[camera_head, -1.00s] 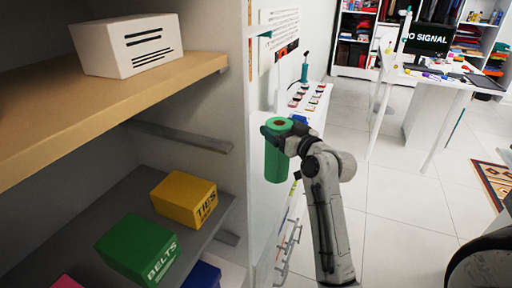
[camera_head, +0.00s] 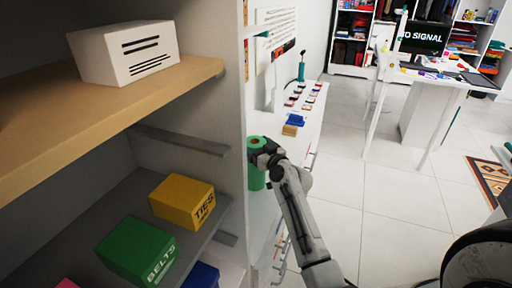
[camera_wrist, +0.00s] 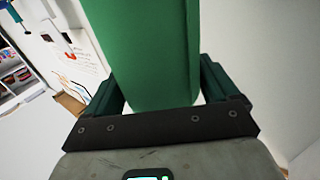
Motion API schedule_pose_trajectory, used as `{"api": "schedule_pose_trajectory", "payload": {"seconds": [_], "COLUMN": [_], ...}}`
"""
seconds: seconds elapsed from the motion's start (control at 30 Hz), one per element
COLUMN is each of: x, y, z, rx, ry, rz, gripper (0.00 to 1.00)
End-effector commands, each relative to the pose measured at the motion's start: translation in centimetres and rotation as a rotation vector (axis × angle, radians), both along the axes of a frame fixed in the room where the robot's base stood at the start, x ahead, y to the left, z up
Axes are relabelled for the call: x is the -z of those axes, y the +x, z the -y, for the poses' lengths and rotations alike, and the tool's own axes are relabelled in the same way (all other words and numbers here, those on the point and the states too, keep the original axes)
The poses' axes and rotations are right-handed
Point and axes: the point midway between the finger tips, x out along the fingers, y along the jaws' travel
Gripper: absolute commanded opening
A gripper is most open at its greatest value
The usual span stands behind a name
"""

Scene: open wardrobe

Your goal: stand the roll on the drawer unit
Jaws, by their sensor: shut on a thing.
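The green roll (camera_head: 256,178) is upright, beside the wardrobe's side panel and over the near end of the white drawer unit (camera_head: 289,152). I cannot tell whether its base touches the top. My gripper (camera_head: 258,158) is shut on the roll from the right, near its upper part. In the wrist view the roll (camera_wrist: 148,50) fills the space between the two dark green fingers of my gripper (camera_wrist: 155,92).
A blue item (camera_head: 296,120) and a tan block (camera_head: 290,130) lie on the unit just beyond the roll, with several small coloured items farther back. The wardrobe shelf (camera_head: 120,105) and its boxes are to the left. Open floor (camera_head: 385,210) lies right.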

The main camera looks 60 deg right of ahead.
Motion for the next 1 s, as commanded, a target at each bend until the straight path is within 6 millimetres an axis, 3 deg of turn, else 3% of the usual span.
{"api": "schedule_pose_trajectory", "payload": {"seconds": [0.37,0.4,0.5,0.87,1.0], "x": [0.3,0.3,0.2,-0.3,0.2], "y": [0.0,0.0,0.0,0.0,-1.7], "z": [0.0,0.0,0.0,0.0,-1.0], "rx": [0.0,0.0,0.0,0.0,0.001], "ry": [-0.002,0.0,0.0,0.0,0.0], "rz": [0.002,0.001,0.0,0.001,0.001], "gripper": [0.26,0.89,0.98,1.0,1.0]}}
